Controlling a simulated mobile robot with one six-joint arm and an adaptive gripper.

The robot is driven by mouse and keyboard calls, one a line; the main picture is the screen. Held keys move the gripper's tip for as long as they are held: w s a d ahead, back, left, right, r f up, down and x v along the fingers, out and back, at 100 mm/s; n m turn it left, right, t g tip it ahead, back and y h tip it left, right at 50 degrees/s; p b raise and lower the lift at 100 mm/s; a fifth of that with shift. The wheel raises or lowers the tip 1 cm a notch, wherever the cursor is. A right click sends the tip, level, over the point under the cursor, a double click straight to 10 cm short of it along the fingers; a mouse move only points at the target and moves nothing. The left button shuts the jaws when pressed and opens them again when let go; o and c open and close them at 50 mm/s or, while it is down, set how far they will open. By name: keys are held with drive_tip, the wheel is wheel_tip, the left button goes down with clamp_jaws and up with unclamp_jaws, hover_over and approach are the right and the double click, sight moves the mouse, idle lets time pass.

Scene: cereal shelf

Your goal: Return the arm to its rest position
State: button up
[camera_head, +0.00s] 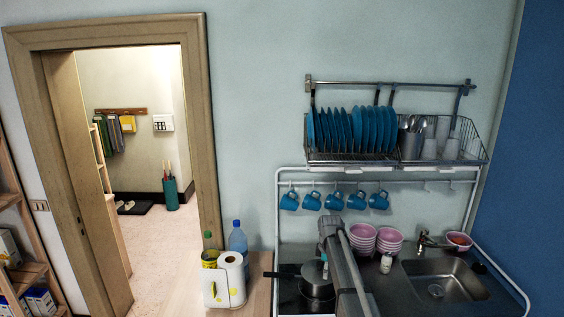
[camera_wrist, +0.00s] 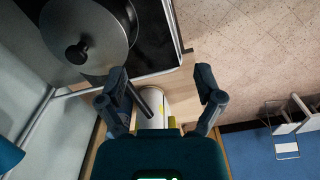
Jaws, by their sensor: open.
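My gripper (camera_wrist: 160,84) is open in the wrist view, with its two dark fingers spread apart and nothing held between them. A white roll (camera_wrist: 155,103) shows below and between the fingers, partly hidden by the gripper body; I cannot tell how far below it is. In the head view my grey arm rises from the bottom edge in front of the stove and counter. My gripper's fingers cannot be made out in that view.
A pot (camera_head: 317,279) stands on the stove by my arm; its round lid (camera_wrist: 84,36) shows in the wrist view. A paper towel roll (camera_head: 231,278) and bottle (camera_head: 238,238) stand left. Pink bowls (camera_head: 362,238) stand right. Blue cups (camera_head: 334,201) hang above.

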drive_tip(key=s+f+m+b, duration=0.5)
drive_tip(key=s, duration=0.5)
drive_tip(key=s+f+m+b, duration=0.5)
drive_tip(key=s, duration=0.4)
drive_tip(key=s+d+f+m+b, duration=0.1)
drive_tip(key=s+f+m+b, duration=0.4)
drive_tip(key=s, duration=0.5)
drive_tip(key=shift+s, duration=0.35)
